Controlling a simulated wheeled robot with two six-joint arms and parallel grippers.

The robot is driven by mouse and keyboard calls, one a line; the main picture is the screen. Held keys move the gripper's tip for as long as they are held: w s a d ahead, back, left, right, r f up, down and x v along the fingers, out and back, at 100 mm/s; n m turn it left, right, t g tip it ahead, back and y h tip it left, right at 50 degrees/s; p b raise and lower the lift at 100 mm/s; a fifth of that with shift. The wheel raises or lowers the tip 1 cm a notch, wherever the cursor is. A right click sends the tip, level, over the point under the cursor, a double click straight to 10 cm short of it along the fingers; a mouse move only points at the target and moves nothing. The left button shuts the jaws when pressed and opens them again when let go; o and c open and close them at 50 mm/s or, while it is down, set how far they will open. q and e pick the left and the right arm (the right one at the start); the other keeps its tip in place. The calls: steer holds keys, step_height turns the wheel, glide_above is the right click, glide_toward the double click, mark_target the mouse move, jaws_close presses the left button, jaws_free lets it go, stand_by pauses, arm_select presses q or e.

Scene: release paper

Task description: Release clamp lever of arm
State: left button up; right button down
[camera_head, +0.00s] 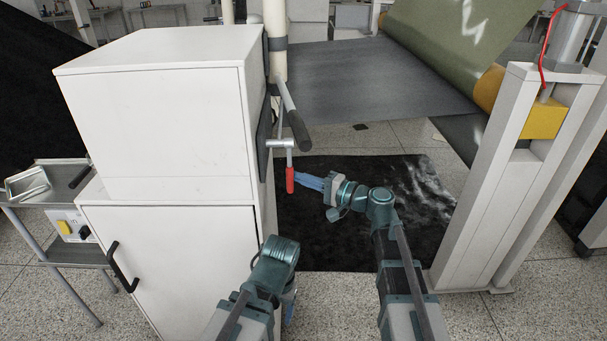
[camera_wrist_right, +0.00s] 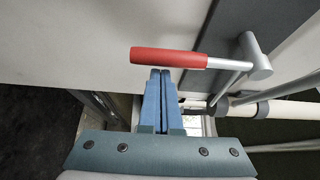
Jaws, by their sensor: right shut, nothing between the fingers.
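The clamp lever has a red grip (camera_head: 290,180) hanging down from a metal pivot (camera_head: 281,143) on the side of the white cabinet. In the right wrist view the red grip (camera_wrist_right: 168,58) lies across the picture, and its metal rod runs to a grey pivot (camera_wrist_right: 255,57). My right gripper (camera_head: 301,180) is shut and empty. Its blue fingertips (camera_wrist_right: 160,72) are at the red grip's edge; I cannot tell whether they touch it.
The white cabinet (camera_head: 160,115) stands directly left of the lever. A black-gripped handle (camera_head: 298,130) sticks out just above it. A grey sheet (camera_head: 365,80) runs to a roll on the right behind a white frame (camera_head: 500,180). A black mat (camera_head: 330,240) covers the floor.

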steer(key=shift+s, duration=0.2)
stand_by(0.3)
steer(key=shift+s+m+p, duration=0.3)
steer(key=shift+m+p, duration=0.1)
steer(key=shift+p, duration=0.05)
steer(key=shift+s+h, duration=0.15)
steer(key=shift+h, duration=0.15)
steer(key=s+r+m+g+h+p, duration=0.3)
steer(key=s+r+m+g+p, duration=0.5)
steer(key=p, duration=1.3)
steer(key=s+r+m, duration=0.2)
steer(key=s, duration=0.2)
steer(key=shift+r+m, duration=0.3)
steer(key=shift+r, duration=0.05)
